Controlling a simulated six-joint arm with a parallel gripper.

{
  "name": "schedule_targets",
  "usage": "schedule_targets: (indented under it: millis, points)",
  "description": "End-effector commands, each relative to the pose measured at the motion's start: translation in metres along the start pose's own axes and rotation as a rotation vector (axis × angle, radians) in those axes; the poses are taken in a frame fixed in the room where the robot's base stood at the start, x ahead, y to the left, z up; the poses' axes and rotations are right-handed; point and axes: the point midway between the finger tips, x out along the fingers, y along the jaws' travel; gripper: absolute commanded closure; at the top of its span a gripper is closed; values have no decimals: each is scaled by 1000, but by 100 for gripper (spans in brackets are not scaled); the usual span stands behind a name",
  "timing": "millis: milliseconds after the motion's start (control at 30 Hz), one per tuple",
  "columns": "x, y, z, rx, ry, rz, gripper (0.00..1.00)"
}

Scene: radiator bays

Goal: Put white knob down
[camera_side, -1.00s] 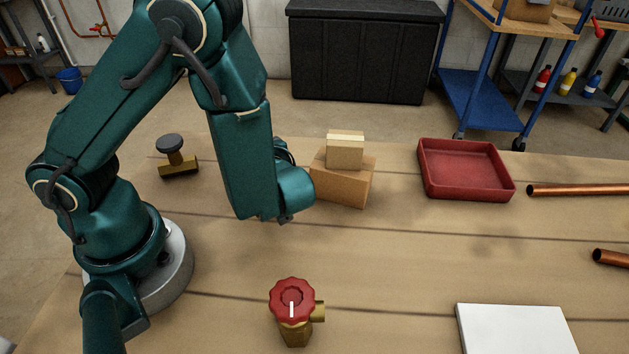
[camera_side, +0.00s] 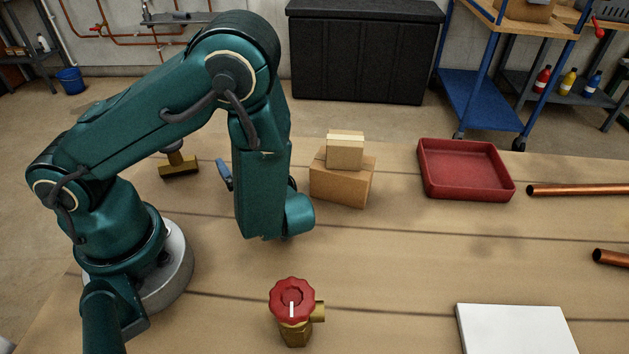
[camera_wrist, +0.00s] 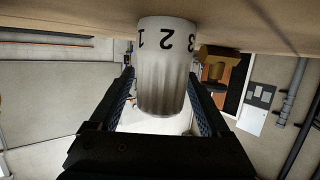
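The white knob (camera_wrist: 163,75), a ribbed cap with dark numbers, is between the two dark fingers of my gripper (camera_wrist: 162,88) in the wrist view. The fingers lie along both its sides, and my gripper appears shut on it. The wrist picture is upside down, with the tabletop (camera_wrist: 70,12) along its top edge. I cannot tell whether the knob touches the table. In the side view, only a blue finger of my gripper (camera_side: 225,175) shows left of my forearm, and the white knob is hidden.
A brass valve body (camera_side: 180,168) is left of my gripper, its top partly hidden. A brass valve with a red knob (camera_side: 293,300) stands in front. Stacked cardboard boxes (camera_side: 342,182), a red tray (camera_side: 466,194), copper pipes (camera_side: 580,190) and a white board (camera_side: 515,330) lie right. Mid-table is clear.

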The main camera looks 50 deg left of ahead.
Motion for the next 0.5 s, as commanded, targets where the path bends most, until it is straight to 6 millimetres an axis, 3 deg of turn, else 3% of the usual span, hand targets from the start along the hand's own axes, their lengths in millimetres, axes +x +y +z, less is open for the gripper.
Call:
schedule_targets:
  millis: [267,500]
  points:
    - [-1,0,-3,-1,-1,0,19]
    - [-34,2,-2,-3,-3,10,19]
